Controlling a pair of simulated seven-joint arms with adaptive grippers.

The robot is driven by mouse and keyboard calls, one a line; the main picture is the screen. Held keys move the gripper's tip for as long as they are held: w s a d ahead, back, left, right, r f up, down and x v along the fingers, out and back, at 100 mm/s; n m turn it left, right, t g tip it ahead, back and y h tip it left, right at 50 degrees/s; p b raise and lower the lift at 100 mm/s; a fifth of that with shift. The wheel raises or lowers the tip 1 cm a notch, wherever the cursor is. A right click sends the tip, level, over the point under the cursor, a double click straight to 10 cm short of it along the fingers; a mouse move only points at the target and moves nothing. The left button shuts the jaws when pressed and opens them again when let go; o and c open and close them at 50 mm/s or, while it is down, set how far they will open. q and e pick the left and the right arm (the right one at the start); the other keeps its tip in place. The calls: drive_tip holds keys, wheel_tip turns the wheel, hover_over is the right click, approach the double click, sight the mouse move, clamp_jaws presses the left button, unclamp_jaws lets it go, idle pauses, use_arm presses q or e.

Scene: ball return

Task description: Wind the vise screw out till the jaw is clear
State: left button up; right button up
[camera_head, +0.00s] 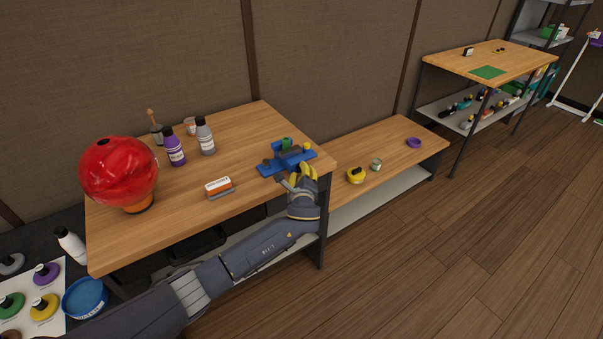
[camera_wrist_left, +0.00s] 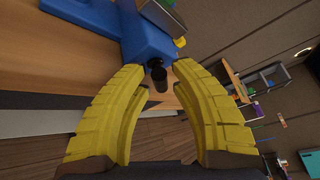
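A blue bench vise (camera_head: 287,159) sits at the right front corner of the near wooden workbench. A green piece (camera_head: 287,143) shows at its jaws. My left gripper (camera_head: 308,171), with yellow fingers, is at the front side of the vise. In the left wrist view the blue vise body (camera_wrist_left: 150,38) is ahead, with the dark end of the screw (camera_wrist_left: 158,77) pointing toward me. My left gripper (camera_wrist_left: 160,82) is open, with its fingers on either side of the screw end and a gap on each side. My right gripper is in neither view.
A red ball (camera_head: 118,170), a purple bottle (camera_head: 174,148), a grey bottle (camera_head: 205,137) and an orange-and-white block (camera_head: 218,186) stand on the workbench (camera_head: 250,125). A lower bench (camera_head: 345,150) to the right holds a yellow tape measure (camera_head: 355,175). The bench middle is clear.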

use_arm(q)
drive_tip(key=shift+a+r, duration=0.1)
drive_tip(key=shift+w+r+m+g, duration=0.1)
drive_tip(key=shift+m+g, duration=0.2)
drive_tip(key=shift+m, duration=0.1)
drive_tip(key=shift+m+g+y, duration=0.4)
drive_tip(key=shift+m+g, duration=0.1)
drive_tip(key=v, duration=1.7)
drive_tip(key=shift+s, duration=0.2)
